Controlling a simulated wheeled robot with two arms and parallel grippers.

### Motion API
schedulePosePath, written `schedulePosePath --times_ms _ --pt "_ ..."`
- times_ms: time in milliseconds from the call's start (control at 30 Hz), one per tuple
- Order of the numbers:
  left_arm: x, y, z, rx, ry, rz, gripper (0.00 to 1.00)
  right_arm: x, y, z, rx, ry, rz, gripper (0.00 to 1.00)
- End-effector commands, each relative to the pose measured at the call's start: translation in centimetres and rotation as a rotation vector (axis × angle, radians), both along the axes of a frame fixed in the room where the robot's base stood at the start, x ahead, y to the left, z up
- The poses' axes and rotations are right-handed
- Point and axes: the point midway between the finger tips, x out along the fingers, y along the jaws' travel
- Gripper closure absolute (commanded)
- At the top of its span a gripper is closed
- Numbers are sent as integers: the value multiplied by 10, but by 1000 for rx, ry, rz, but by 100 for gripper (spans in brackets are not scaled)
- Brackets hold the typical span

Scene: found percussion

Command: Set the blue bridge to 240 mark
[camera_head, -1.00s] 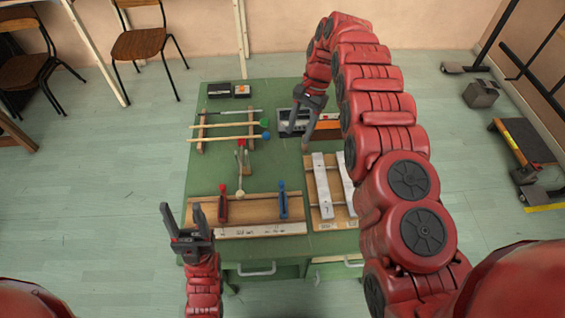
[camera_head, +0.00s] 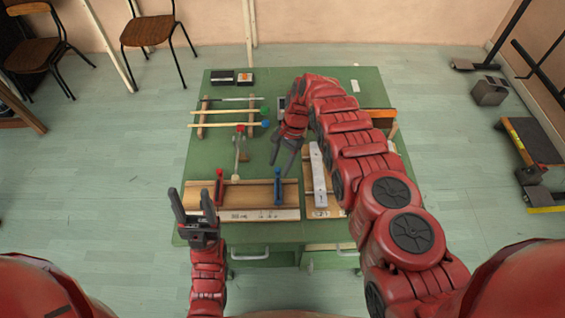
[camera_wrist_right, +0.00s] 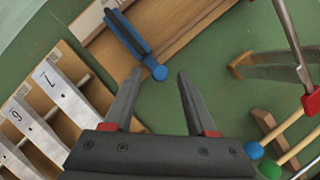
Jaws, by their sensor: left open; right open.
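The blue bridge (camera_head: 277,187) stands on a wooden board (camera_head: 250,190) at the front of the green table, toward the board's right end. A red bridge (camera_head: 219,187) stands to its left. A pale marked strip (camera_head: 262,215) runs along the board's front edge; its figures are too small to read. My right gripper (camera_head: 282,160) is open and empty, above and just behind the blue bridge. In the right wrist view the blue bridge (camera_wrist_right: 128,35) lies just beyond the open fingertips, its round blue knob nearest them. My left gripper (camera_head: 193,212) is open and empty at the board's front left.
Numbered metal bars (camera_head: 317,170) on a wooden frame lie right of the board. Two small boxes (camera_head: 233,77) sit at the back.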

Motion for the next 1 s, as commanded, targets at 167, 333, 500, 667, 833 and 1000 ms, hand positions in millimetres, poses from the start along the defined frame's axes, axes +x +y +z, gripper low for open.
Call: schedulePosePath --times_ms 167,333,500,667,833,1000 --pt "0 0 0 0 0 0 44 -1 2 -2 1 -1 0 43" --pt "0 0 0 0 0 0 44 -1 2 -2 1 -1 0 50" --pt "0 0 0 0 0 0 44 -1 2 -2 1 -1 0 81" --pt "0 0 0 0 0 0 44 -1 1 -2 1 -1 0 100" --pt "0 0 0 0 0 0 44 -1 1 -2 0 -1 0 100" --pt "0 0 0 0 0 0 44 -1 1 -2 0 -1 0 100"
